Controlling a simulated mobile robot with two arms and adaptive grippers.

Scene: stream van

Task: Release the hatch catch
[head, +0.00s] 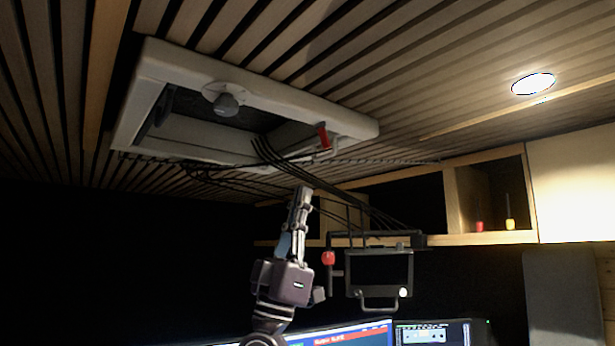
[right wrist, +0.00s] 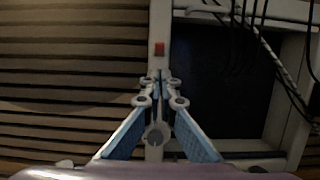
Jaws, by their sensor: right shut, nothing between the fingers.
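The ceiling hatch has a white frame (head: 165,65) around a dark opening in the head view; the frame also shows in the right wrist view (right wrist: 158,30). A red catch (head: 324,137) sits on the frame's right part; in the right wrist view a red piece (right wrist: 159,49) lies just beyond my fingertips. A grey round knob (head: 226,104) is on the frame's near-left side. My right gripper (head: 303,192) points up below the red catch, apart from it. Its fingers come together with nothing between them, also in the right wrist view (right wrist: 160,80). My left gripper is out of view.
Dark cables (head: 275,158) hang from the hatch close to my right gripper. A black-framed screen (head: 379,272) with a red knob (head: 328,258) is to its right. A wooden shelf (head: 490,238) and lit monitors (head: 350,338) lie beyond and below.

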